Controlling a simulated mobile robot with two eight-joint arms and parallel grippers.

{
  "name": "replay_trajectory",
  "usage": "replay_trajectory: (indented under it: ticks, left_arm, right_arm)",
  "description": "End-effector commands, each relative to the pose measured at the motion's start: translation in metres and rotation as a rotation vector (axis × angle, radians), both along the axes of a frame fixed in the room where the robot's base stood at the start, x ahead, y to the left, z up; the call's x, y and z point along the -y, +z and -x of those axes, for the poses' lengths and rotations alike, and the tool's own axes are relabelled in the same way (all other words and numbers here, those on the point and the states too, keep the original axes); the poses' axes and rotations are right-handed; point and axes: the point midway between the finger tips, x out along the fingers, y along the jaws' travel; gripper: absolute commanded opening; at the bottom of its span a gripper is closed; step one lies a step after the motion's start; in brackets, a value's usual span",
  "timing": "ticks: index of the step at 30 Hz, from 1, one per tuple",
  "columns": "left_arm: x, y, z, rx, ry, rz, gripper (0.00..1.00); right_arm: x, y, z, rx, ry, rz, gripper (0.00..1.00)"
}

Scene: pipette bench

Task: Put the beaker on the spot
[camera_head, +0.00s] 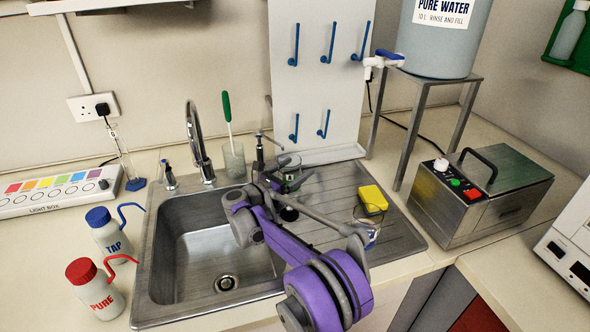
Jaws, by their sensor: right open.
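A clear glass beaker (290,161) stands at the back of the steel drainer, below the white peg board. My right gripper (284,184) is open, with its dark fingers at the near side of this beaker. The fingers and wrist overlap the beaker's lower part, and I cannot tell whether they touch it. Another clear glass vessel (362,213) shows partly behind my right arm, near the yellow sponge. I cannot make out a marked spot. My left gripper is not in view.
The sink (190,250) is empty. A glass (233,162) with a green-handled brush stands behind it, near the taps. A yellow sponge (373,198) lies on the drainer (400,238). A metal bath (480,195) stands right; the TAP (112,240) and PURE (98,296) bottles stand left.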

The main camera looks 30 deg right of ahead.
Motion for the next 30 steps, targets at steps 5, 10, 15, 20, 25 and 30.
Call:
replay_trajectory:
  ticks: [5, 10, 15, 20, 25, 30]
  left_arm:
    - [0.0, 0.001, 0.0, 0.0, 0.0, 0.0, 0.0]
    - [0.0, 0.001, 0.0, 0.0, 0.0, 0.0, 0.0]
    - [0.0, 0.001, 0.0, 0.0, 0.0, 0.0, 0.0]
    - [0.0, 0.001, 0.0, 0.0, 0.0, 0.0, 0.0]
    - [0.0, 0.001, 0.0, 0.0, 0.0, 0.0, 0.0]
    - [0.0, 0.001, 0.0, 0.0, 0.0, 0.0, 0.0]
  right_arm:
    - [-0.017, 0.003, 0.004, 0.0, 0.003, -0.001, 1.0]
    - [-0.052, 0.002, 0.015, 0.0, 0.004, -0.001, 1.0]
    - [-0.086, 0.002, 0.024, 0.0, 0.003, -0.001, 1.0]
    - [-0.107, 0.002, 0.031, 0.0, 0.002, -0.001, 1.0]
    - [-0.115, 0.002, 0.034, 0.0, 0.0, 0.0, 1.0]
    - [-0.115, 0.002, 0.034, 0.0, -0.001, 0.0, 1.0]
